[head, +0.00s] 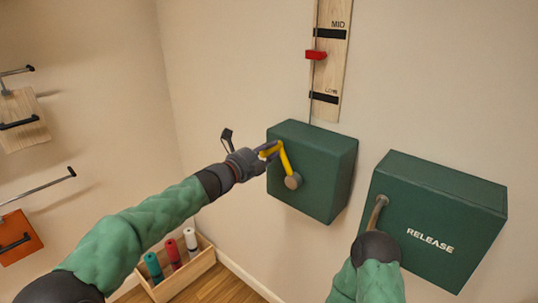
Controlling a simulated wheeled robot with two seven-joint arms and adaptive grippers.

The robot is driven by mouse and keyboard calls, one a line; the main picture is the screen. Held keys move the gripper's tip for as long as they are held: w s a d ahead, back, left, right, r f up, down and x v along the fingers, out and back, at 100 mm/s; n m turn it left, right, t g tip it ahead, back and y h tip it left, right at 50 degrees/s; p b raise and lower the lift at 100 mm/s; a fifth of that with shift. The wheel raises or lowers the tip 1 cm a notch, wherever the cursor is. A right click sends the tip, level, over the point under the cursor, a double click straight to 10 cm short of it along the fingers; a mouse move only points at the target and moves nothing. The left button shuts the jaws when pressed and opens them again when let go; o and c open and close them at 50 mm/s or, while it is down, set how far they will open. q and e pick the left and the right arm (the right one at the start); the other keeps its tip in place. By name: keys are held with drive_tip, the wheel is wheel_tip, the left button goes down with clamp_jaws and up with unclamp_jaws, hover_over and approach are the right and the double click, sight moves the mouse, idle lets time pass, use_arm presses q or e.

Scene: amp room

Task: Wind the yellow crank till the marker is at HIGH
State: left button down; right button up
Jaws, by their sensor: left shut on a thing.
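The yellow crank (285,159) sticks out from the front of a green box (332,160) on the wall. My left gripper (266,152) is shut on the crank's handle at its upper left end. The red marker (316,55) is on the wooden scale board (329,76) above the box. It stands between the LOW band (324,98) and the MID band (330,33), nearer MID. HIGH is out of view above. My right arm ends at the RELEASE box, by a brownish lever (377,212); its fingers are hidden behind my own wrist.
The green RELEASE box (455,202) is on the wall at the right. A wooden crate (196,268) with several coloured rolls stands on the floor below. Wall brackets with a wooden block (22,112) and an orange block (18,238) are at the left.

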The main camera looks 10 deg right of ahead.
use_arm(q)
drive_tip(key=shift+s+d+r+m, duration=0.2)
drive_tip(key=shift+s+r+m, duration=0.1)
drive_tip(key=shift+r, duration=0.3)
drive_tip(key=c, duration=1.3)
unclamp_jaws()
drive_tip(key=shift+f, duration=0.1)
drive_tip(key=shift+o, duration=1.2)
drive_tip(key=shift+d, duration=0.1)
drive_tip(key=shift+f, duration=0.3)
drive_tip(key=shift+s+a, duration=0.2)
drive_tip(key=shift+a, duration=0.3)
drive_tip(key=v, duration=1.1)
drive_tip(key=shift+s, duration=0.1)
